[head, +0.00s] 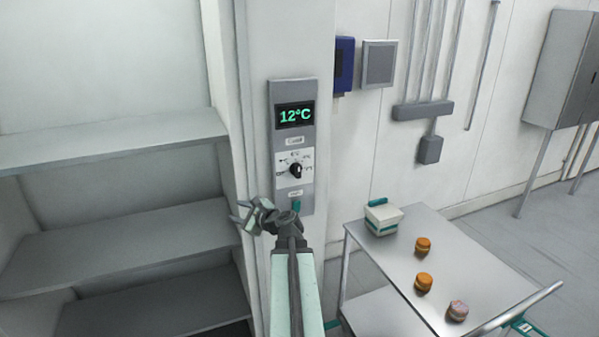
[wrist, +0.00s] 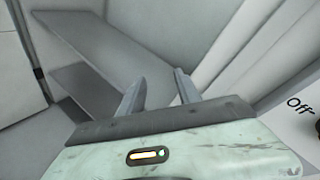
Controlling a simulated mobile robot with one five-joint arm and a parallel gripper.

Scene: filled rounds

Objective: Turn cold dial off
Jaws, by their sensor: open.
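The cold dial (head: 296,170) is a black knob on a white scale plate, on a grey wall panel (head: 308,200) in the head view. Above it a display (head: 295,115) reads 12°C in green. The small labels on the panel are hard to read there. In the wrist view an "Off" mark (wrist: 299,104) shows on the white plate at the right edge, with a sliver of the dark knob below it. My gripper (head: 240,214) is open and empty, lower left of the dial and apart from it. In the wrist view its fingers (wrist: 160,92) point toward the shelves.
Grey shelves (head: 130,235) stand to the left, close to my gripper. A metal cart (head: 395,255) at the right carries a white-and-teal box (head: 384,220) and several round pastries (head: 424,282). A blue box (head: 345,65) hangs on the wall right of the panel.

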